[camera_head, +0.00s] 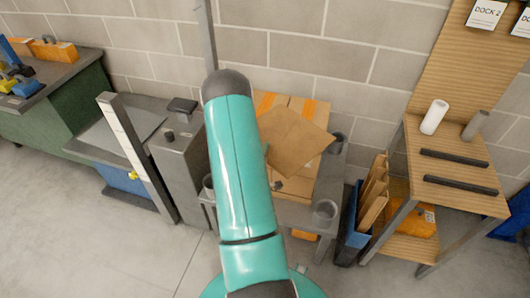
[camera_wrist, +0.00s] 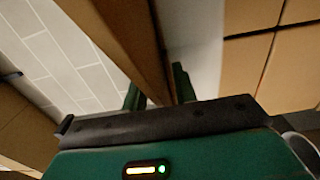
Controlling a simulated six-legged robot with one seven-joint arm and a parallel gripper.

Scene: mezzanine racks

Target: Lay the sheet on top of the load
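The sheet (camera_head: 297,140) is a flat brown square in the head view, turned at an angle over the load. The load (camera_head: 312,107) is a group of cardboard boxes with orange tape on a grey stand; the sheet and my arm hide part of it. In the wrist view the sheet (camera_wrist: 125,40) shows nearly edge-on, running down between the two dark green fingers of my gripper (camera_wrist: 160,92). The fingers appear closed on its edge. In the head view my teal arm hides most of the gripper. Whether the sheet touches the boxes is unclear.
Grey cups (camera_head: 325,211) stand at the stand's corners. A grey post (camera_head: 205,35) rises behind. A wooden shelf unit (camera_head: 455,175) stands right, with a blue bin (camera_head: 354,225) of brown sheets beside it. A grey machine (camera_head: 180,150) stands left. The front floor is clear.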

